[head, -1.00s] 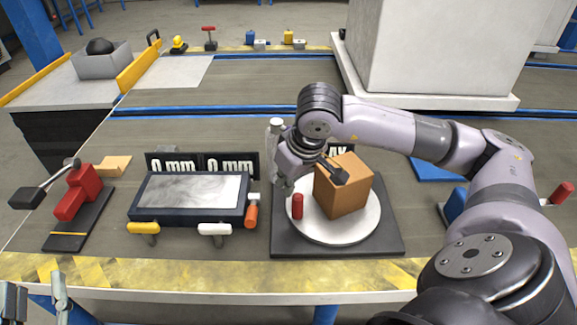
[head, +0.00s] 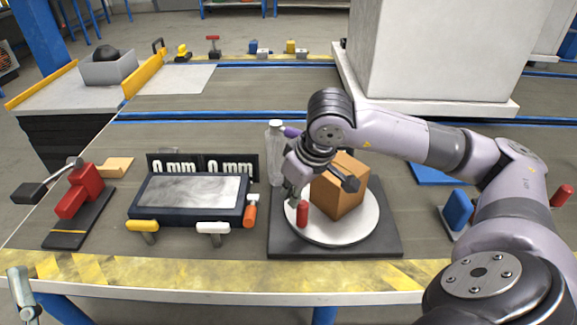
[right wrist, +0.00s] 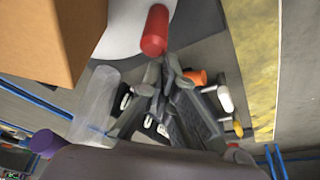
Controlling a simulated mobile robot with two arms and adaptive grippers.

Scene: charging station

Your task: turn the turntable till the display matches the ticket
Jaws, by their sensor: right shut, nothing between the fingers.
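The turntable is a white disc (head: 333,234) on a dark square base (head: 390,246). It carries a brown box (head: 336,192) and an upright red peg (head: 302,213) at its front left edge. My right gripper (head: 293,201) is shut and empty, its tips close beside the peg's left side. In the right wrist view the fingertips (right wrist: 168,66) are at the red peg (right wrist: 155,30); I cannot tell if they touch. A black panel (head: 203,166) reads "0 mm 0 mm". Any display behind the turntable is hidden, and I cannot make out a ticket. Part of my left gripper (head: 20,288) shows at the lower left.
A dark tray device (head: 188,204) with yellow, white and orange handles is left of the turntable. A red lever device (head: 78,200) stands farther left. A blue block (head: 457,210) is at right.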

